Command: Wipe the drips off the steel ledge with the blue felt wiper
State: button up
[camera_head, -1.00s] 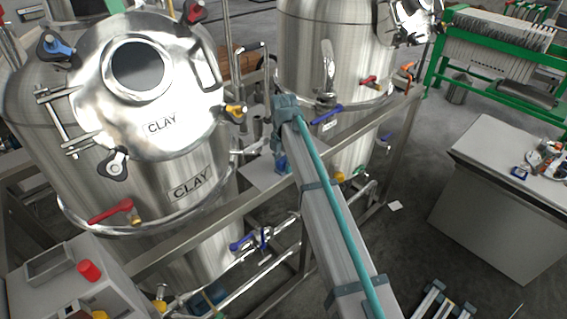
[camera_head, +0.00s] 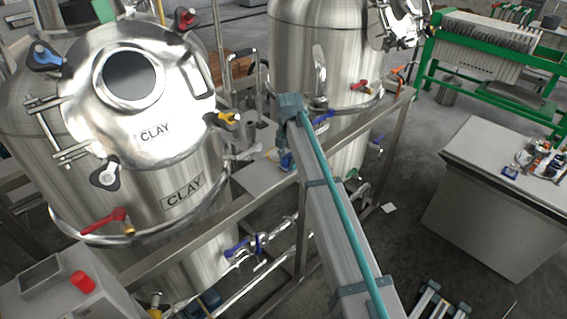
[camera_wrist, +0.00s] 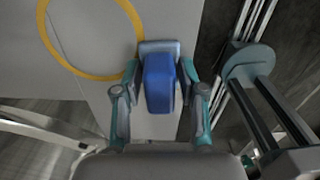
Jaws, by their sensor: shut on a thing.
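The blue wiper (camera_wrist: 159,88) is held between the two teal fingers of my gripper (camera_wrist: 160,72) in the wrist view. Its pale pad edge shows at the far end, over a grey flat surface. In the head view the wiper (camera_head: 286,160) is a small blue patch at the right part of the steel ledge (camera_head: 258,180), mostly covered by my arm. The ledge (camera_wrist: 95,22) also shows in the wrist view, with a yellow ring (camera_wrist: 47,42) marked on it to the left of the wiper. I cannot tell whether the pad touches the ledge. I make out no drips.
A tank labelled CLAY (camera_head: 180,195) stands left of the ledge, and a second tank (camera_head: 330,60) stands behind it. Pipes with a blue-handled valve (camera_head: 245,246) run below. A grey control box (camera_head: 62,290) with a red button is at front left.

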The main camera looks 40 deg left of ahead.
jog(key=shift+w+d, duration=0.2)
jog(key=shift+w, duration=0.3)
jog(key=shift+w+d, duration=0.2)
jog(key=shift+w, duration=0.3)
jog(key=shift+s, duration=0.15)
